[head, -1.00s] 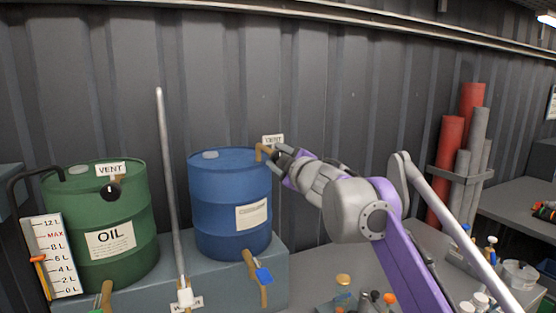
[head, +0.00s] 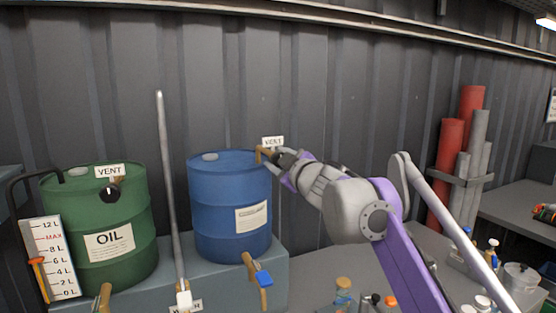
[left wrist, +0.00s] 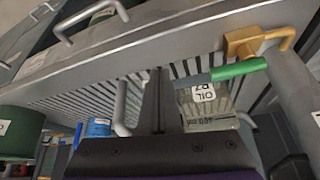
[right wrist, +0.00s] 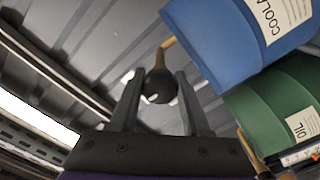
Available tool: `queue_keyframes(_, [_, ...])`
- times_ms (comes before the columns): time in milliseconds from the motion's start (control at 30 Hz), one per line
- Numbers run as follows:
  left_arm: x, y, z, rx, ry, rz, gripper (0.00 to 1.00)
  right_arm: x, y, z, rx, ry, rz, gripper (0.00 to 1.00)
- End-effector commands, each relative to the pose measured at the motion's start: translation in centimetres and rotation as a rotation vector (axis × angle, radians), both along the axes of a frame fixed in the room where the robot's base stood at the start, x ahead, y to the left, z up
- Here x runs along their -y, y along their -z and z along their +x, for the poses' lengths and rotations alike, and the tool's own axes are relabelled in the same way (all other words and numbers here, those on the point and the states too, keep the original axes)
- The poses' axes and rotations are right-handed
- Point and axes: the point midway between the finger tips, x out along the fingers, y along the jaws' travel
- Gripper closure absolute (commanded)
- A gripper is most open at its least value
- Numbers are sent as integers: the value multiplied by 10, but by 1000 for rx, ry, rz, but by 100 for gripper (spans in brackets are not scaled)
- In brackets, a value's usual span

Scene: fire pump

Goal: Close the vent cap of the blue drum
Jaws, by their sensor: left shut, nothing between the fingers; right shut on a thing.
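The blue drum (head: 225,205) stands on a grey-blue bench, below a VENT label (head: 272,141). A bent brass vent pipe (head: 262,154) rises at its top right edge. My right gripper (head: 274,156) is at the end of this pipe. In the right wrist view, the round black vent cap (right wrist: 160,87) sits between the fingers of my right gripper (right wrist: 160,92), with the brass pipe (right wrist: 166,46) behind it. The gripper is shut on the cap. My left gripper (left wrist: 158,75) shows only in the left wrist view, shut and empty. The cap's seating is hard to tell.
A green OIL drum (head: 100,225) with its own vent and black cap stands left. A thin upright rod (head: 168,170) rises between the drums. A blue-handled tap (head: 263,278) is below the blue drum. A green-handled valve (left wrist: 240,69) is near my left gripper.

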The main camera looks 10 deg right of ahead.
Motion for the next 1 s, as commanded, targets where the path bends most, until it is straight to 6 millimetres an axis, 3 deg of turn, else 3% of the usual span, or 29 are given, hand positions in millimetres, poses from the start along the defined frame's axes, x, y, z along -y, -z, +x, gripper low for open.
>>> queue_keyframes(33, [0,0,0,0,0,0,100,0,0,0,-1,0,2,100])
queue_keyframes(67, [0,0,0,0,0,0,100,0,0,0,-1,0,2,48])
queue_keyframes(200, [0,0,0,0,0,0,100,0,0,0,0,0,1,23])
queue_keyframes(567, [0,2,-1,-1,0,0,100,1,0,-4,-1,1,0,23])
queue_keyframes(1000, [0,23,-7,-12,0,0,100,21,2,-77,-1,2,1,23])
